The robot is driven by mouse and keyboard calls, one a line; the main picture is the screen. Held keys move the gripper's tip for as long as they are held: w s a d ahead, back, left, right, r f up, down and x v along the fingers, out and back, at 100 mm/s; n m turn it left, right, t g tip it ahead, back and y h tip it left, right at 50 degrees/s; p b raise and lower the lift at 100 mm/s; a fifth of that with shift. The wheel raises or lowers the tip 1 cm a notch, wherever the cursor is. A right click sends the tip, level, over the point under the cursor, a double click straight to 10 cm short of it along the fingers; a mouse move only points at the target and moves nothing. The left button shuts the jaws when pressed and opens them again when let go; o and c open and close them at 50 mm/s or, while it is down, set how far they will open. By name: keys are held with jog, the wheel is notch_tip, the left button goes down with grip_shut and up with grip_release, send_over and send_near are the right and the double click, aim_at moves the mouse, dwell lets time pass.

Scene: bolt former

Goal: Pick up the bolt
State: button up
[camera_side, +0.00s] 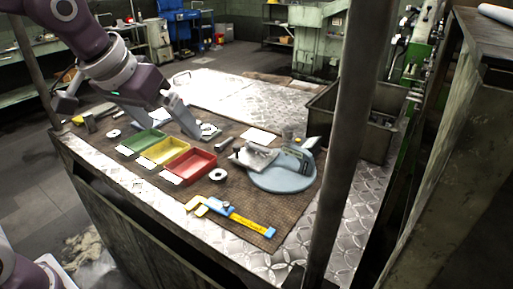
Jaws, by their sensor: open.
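A small dark grey cylindrical piece (224,144), which may be the bolt, lies on the brown mat (150,185) right of my gripper. It is too small to be sure. My gripper (170,129) is at the upper left over the mat, its two flat grey fingers spread apart and pointing down to the right. I see nothing held between them. A small metal part on a pale plate (209,130) lies just right of the nearer fingertip; its shape is unclear.
Green (138,143), yellow (166,151) and red (197,166) trays stand below my gripper. A metal ring (217,175), a blue-yellow caliper (232,212) and a device on a round base (283,180) lie right of them. A post (345,130) crosses the foreground.

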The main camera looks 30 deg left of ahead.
jog(key=n, duration=0.1)
send_over(257, 153)
jog(key=a, duration=0.1)
notch_tip(257, 153, down, 10)
jog(key=s+f+m+g, duration=0.1)
jog(key=m, duration=0.1)
jog(key=shift+s+d+f+m, duration=0.15)
jog(key=shift+s+m, duration=0.05)
jog(key=shift+m, duration=0.2)
jog(key=shift+g, duration=0.3)
jog(key=x, duration=0.6)
jog(key=shift+d+f, duration=0.2)
jog(key=shift+f, duration=0.2)
jog(key=shift+r, duration=0.1)
jog(key=c, duration=1.6)
jog(key=shift+o, duration=0.2)
jog(key=shift+r, duration=0.1)
notch_tip(257, 153, up, 13)
